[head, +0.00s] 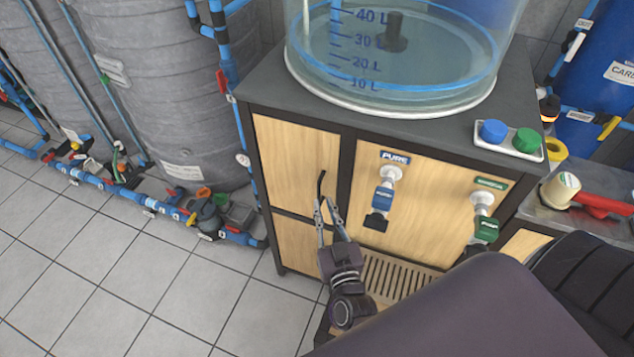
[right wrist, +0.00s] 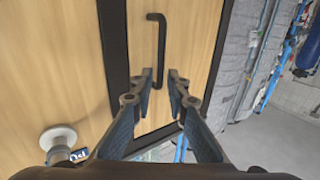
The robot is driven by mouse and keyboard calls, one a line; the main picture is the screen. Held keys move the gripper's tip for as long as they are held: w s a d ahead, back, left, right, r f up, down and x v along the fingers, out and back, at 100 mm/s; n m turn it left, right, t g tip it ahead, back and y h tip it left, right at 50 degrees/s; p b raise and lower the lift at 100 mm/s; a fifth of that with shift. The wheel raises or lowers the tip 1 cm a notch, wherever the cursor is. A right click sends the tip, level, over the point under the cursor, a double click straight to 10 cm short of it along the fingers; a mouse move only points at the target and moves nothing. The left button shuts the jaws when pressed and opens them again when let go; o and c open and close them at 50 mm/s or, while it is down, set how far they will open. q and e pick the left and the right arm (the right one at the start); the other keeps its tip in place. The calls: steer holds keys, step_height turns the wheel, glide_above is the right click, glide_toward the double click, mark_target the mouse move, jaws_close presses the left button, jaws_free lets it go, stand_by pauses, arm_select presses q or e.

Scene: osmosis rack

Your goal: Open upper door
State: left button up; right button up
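The upper door (head: 290,165) is a light wood panel in a dark frame on the left of the cabinet front, and looks closed. Its black bar handle (head: 321,184) is upright near the door's right edge. My right gripper (head: 325,203) is at the lower part of the handle, fingers pointing up toward it. In the right wrist view the gripper (right wrist: 160,73) is open, and the lower end of the handle (right wrist: 161,40) shows between the fingertips. I cannot tell whether they touch it. My left gripper is out of view.
A lower door (head: 297,245) sits below. Right of the doors are a blue tap (head: 383,198), a green tap (head: 486,228) and a drip grate (head: 398,277). A clear water tank (head: 400,60) stands on top. Grey tanks (head: 165,90) and blue pipes stand left; the tiled floor in front-left is free.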

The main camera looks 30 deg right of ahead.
mark_target(319, 192)
steer(key=x, duration=0.4)
steer(key=shift+r, duration=0.15)
steer(key=shift+p+x, duration=0.3)
steer(key=shift+x, duration=0.55)
steer(key=shift+w, duration=0.2)
jaws_close()
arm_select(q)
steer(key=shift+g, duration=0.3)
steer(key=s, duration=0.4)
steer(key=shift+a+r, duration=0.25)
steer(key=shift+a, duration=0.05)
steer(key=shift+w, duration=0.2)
